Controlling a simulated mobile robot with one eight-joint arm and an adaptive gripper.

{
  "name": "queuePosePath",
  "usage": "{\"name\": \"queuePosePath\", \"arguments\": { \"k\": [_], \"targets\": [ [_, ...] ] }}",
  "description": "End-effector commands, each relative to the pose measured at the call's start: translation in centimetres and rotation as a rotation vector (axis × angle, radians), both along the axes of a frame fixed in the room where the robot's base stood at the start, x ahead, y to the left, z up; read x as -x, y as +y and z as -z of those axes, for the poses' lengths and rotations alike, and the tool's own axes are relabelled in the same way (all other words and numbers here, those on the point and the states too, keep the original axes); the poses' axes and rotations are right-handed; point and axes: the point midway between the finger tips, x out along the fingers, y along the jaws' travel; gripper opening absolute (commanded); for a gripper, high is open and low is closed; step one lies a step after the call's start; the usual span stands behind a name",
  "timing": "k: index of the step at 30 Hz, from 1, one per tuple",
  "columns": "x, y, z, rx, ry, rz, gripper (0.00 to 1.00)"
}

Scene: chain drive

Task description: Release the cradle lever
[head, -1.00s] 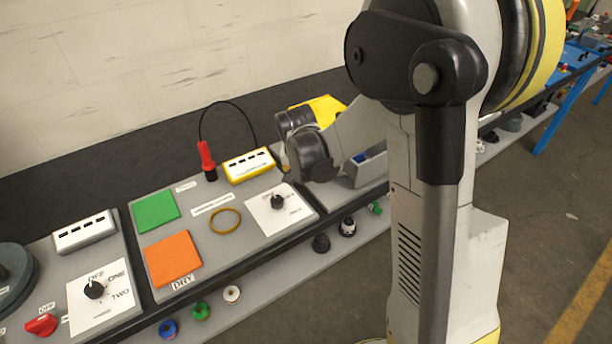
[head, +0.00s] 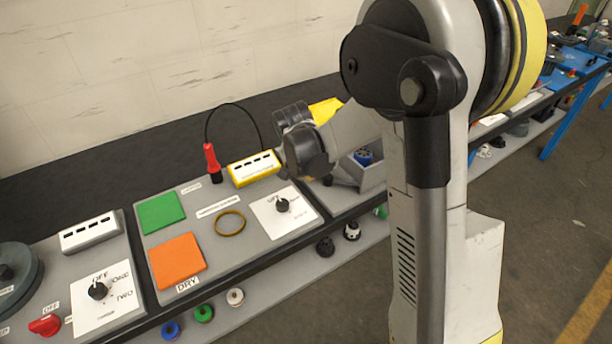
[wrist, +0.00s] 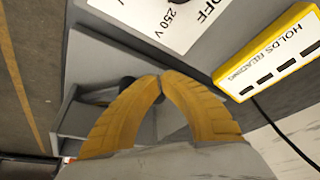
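My gripper (wrist: 160,78) has yellow fingers whose tips meet or nearly meet in the wrist view. Below the tips is a grey open box or tray (wrist: 72,122). A dark rounded part (wrist: 127,84) shows beside and between the fingers, mostly covered; I cannot tell whether they touch it. In the head view a grey box (head: 372,178) with a blue part (head: 364,156) stands right of my wrist. I cannot make out a cradle lever clearly in either view.
In the head view, a red-handled probe with a cable (head: 212,160) and orange (head: 176,262) and green (head: 160,212) pads are left.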

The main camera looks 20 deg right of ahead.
Motion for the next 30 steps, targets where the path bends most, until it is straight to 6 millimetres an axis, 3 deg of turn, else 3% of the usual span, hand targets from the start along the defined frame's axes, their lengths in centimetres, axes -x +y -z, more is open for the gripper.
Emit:
{"name": "queuePosePath", "arguments": {
  "k": [30],
  "targets": [
    [-0.79,-0.16,0.0,0.0,0.0,0.0,0.0]
  ]
}}
